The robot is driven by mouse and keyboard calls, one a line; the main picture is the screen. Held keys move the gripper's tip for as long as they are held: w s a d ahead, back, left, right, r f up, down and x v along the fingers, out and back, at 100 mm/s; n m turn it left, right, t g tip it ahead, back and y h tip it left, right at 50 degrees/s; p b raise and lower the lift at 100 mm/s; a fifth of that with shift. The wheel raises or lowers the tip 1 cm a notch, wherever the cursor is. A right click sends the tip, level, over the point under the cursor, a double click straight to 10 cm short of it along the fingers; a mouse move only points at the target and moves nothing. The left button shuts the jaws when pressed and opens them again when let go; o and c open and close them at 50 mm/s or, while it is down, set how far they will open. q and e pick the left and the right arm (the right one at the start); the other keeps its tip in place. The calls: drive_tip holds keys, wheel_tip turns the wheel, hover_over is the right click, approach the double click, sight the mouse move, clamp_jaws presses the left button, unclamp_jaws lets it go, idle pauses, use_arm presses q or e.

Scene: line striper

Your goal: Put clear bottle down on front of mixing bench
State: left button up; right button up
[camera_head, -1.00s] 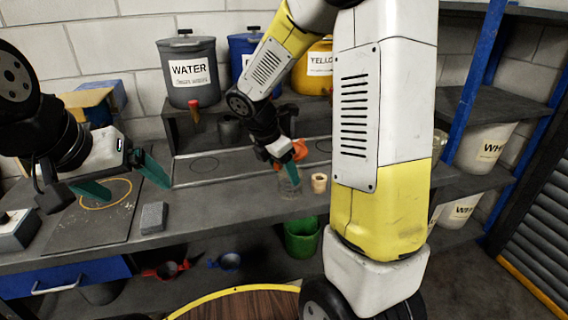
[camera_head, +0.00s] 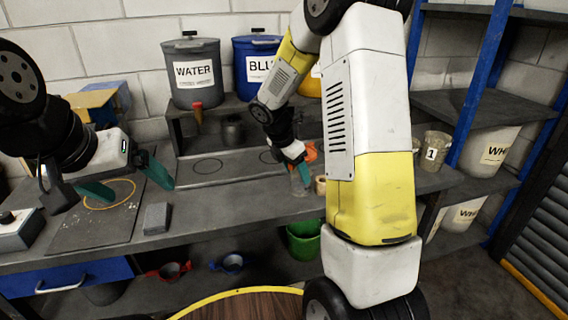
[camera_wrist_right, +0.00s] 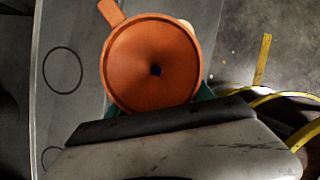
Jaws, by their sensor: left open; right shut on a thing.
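The clear bottle (camera_head: 298,186) shows in the head view at the front part of the mixing bench (camera_head: 235,203), upright. My right gripper (camera_head: 302,173) is shut on it. I cannot tell whether its base touches the bench top. An orange funnel (camera_head: 310,153) is at the top of the bottle. In the wrist view the funnel (camera_wrist_right: 152,64), seen from above, hides the bottle. My left gripper (camera_head: 143,192) is open and empty above the dark board at the bench's left.
A small tan cup (camera_head: 320,185) stands just right of the bottle, partly behind my right arm. A grey block (camera_head: 157,218) lies at the front left. Water (camera_head: 193,75) and blue (camera_head: 252,65) drums stand behind. The bench between block and bottle is clear.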

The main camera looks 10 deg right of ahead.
drive_tip(key=o, duration=1.8)
drive_tip(key=shift+f, duration=0.15)
drive_tip(key=v, duration=1.1)
drive_tip(key=shift+s+a+r+m+t+y, duration=0.7)
drive_tip(key=shift+s+r+m+y, duration=0.55)
drive_tip(key=shift+s+m, duration=2.55)
drive_tip(key=shift+s+a+r+m+t+y, duration=0.65)
drive_tip(key=shift+s+r+m, duration=0.9)
drive_tip(key=shift+s+m, duration=2.2)
drive_tip(key=shift+s+a+r+m+t+y, duration=0.4)
drive_tip(key=shift+s+r+m+t+y, duration=0.7)
drive_tip(key=shift+s+m, duration=2.65)
drive_tip(key=shift+s+r+g, duration=0.1)
drive_tip(key=shift+r+g, duration=0.15)
drive_tip(key=shift+r, duration=0.05)
